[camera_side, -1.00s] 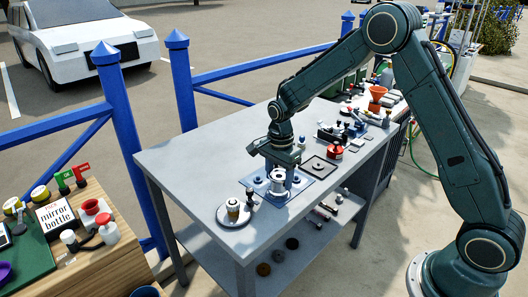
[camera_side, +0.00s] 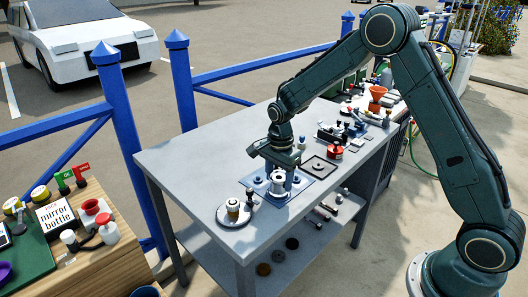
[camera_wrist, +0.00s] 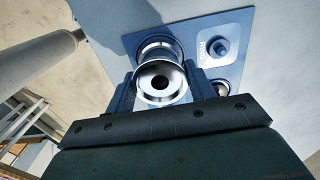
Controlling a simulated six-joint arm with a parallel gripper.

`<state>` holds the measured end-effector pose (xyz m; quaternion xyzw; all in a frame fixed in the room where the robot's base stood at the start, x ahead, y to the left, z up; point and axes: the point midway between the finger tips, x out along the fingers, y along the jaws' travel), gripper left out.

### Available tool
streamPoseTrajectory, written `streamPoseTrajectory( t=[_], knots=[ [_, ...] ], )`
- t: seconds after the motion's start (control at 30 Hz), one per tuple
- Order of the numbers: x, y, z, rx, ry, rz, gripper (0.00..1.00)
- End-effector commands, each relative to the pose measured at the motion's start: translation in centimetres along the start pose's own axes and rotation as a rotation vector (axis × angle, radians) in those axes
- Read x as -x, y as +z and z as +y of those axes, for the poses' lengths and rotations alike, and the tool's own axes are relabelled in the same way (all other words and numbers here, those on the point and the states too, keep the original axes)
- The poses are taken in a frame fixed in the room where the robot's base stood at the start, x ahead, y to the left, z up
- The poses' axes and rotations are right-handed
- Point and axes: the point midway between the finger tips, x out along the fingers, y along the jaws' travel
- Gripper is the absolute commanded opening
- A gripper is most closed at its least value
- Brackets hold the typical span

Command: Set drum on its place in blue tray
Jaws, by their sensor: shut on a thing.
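The silver drum (camera_side: 278,181) is a flanged metal spool with a dark hole in its end; in the wrist view (camera_wrist: 161,80) it sits between the two fingers. My gripper (camera_side: 280,177) points down and is shut on the drum, over the blue tray (camera_side: 302,187). In the wrist view the tray (camera_wrist: 224,73) is a flat blue plate with a round peg on a lighter labelled patch (camera_wrist: 206,38) beside the drum. A second round fitting is partly hidden by a finger. The drum's underside is hidden, so I cannot tell whether it touches the tray.
A small bottle (camera_side: 302,143) stands behind. The grey table's front left (camera_side: 185,170) is clear.

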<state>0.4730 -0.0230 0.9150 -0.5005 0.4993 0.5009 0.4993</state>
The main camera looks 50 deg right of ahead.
Motion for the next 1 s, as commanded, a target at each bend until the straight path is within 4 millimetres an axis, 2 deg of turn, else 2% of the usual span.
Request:
streamPoseTrajectory(
  t=[0.5,0.53,0.57,1.0],
  knots=[
    [-0.7,0.0,-0.02,0.0,-0.001,0.0,0.25],
    [-0.71,0.0,-0.03,0.0,-0.001,0.0,0.56],
    [-0.7,0.0,-0.03,0.0,-0.001,0.0,0.62],
    [-0.43,0.0,-0.01,0.0,0.0,0.0,0.63]
  ],
)
